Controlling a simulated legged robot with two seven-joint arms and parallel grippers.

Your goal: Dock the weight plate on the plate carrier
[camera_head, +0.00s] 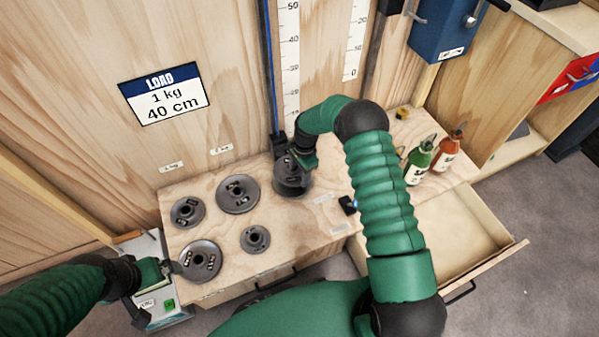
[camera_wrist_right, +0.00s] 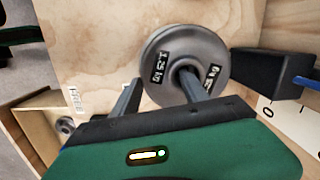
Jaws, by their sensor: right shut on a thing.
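The dark grey weight plate (camera_head: 291,183), marked 1.25 kg, shows large in the right wrist view (camera_wrist_right: 160,45). My right gripper (camera_head: 303,160) is shut on it from above: in the wrist view one finger is at its centre opening and the other at its outer edge. A second grey rim shows behind its face. The black block at the foot of the blue cord (camera_head: 279,143), apparently the plate carrier, is right beside the plate, also in the wrist view (camera_wrist_right: 270,75). Whether they touch is unclear. My left gripper (camera_head: 165,270) is beside the front-left plate; its fingers are unclear.
Several other plates lie on the wooden bench, including a large one (camera_head: 238,194) and a small one (camera_head: 255,239). Green (camera_head: 419,160) and orange (camera_head: 447,150) bottles stand right of my right arm. An open drawer (camera_head: 465,230) juts out at the right. A scale (camera_head: 290,60) rises behind.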

